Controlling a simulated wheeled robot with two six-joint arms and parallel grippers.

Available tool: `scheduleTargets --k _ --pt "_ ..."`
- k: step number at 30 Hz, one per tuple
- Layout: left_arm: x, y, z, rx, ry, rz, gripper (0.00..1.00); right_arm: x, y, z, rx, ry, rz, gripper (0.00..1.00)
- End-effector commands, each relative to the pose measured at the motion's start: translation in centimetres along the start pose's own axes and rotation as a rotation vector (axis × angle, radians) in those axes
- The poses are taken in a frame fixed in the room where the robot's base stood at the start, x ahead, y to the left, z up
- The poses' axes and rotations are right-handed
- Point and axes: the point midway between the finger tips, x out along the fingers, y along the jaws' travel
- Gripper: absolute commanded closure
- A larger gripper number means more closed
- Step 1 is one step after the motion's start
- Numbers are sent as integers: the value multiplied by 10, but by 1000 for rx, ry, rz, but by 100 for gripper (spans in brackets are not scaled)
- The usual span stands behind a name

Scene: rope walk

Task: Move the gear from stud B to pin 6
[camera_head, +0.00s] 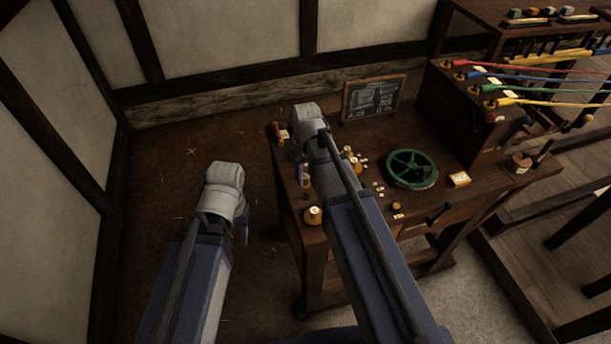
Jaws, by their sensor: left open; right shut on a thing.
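My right arm reaches over the left end of the dark wooden bench (455,190). Its wrist hides much of the bench there, and the gripper (301,170) points down with its fingers mostly hidden. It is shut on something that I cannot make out. Small brass-coloured parts (313,215) with pale labels stand around it; I cannot tell which is the gear, stud B or pin 6. My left gripper (243,228) is open, low beside the bench's left side and clear of it, its fingers mostly hidden by its wrist.
A green spoked wheel (412,169) lies on the bench right of my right arm. A framed dark board (374,98) stands at the back edge. A wooden block (462,110) with red, blue, green and yellow strands stands to the right. Open floor (185,150) lies left of the bench.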

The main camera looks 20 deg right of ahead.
Motion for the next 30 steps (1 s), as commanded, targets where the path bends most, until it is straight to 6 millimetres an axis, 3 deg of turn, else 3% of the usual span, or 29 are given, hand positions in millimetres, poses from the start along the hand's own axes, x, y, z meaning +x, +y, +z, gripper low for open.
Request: scheduleTargets --k 21,30 --pt "36 4 -2 0 0 0 50 37 0 0 0 0 0 100" --pt "41 4 -2 0 0 0 50 42 0 0 0 0 0 100"
